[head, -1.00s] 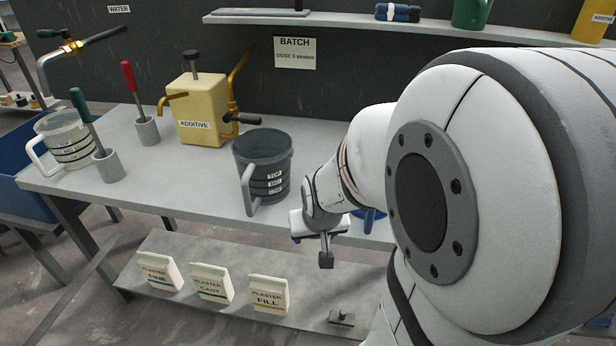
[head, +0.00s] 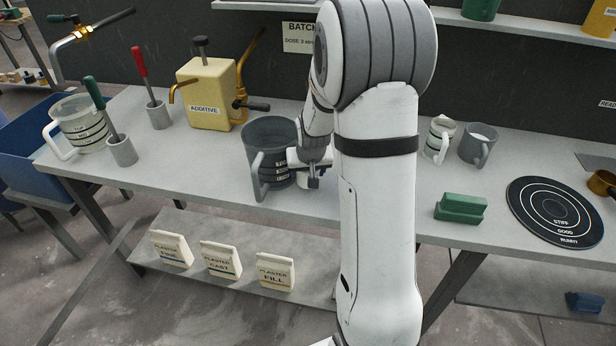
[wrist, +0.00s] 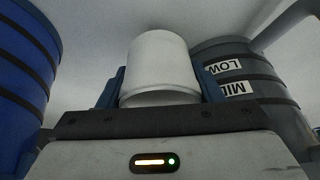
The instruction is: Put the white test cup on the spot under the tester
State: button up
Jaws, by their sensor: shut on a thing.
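The white test cup (wrist: 160,65) is between the blue fingers of my gripper (wrist: 160,88) in the wrist view, and my gripper is shut on it. In the head view my gripper (head: 313,172) is low over the bench, just right of the grey jug (head: 262,172). The cup cannot be made out there. No tester or spot that I can clearly name shows; a black disc (head: 531,200) with rings marked STIFF, GOOD and RUNNY lies at the right.
The grey jug (wrist: 264,105) is close on the gripper's right in the wrist view, a blue container (wrist: 22,85) on its left. A green block (head: 461,207), a pale jug (head: 437,142) and a grey mug (head: 478,148) stand right of my arm.

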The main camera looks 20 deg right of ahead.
jog(key=shift+f, duration=1.55)
jog(key=shift+f, duration=0.2)
jog(key=o, duration=0.9)
jog(key=shift+o, duration=0.2)
jog(key=shift+r, duration=0.15)
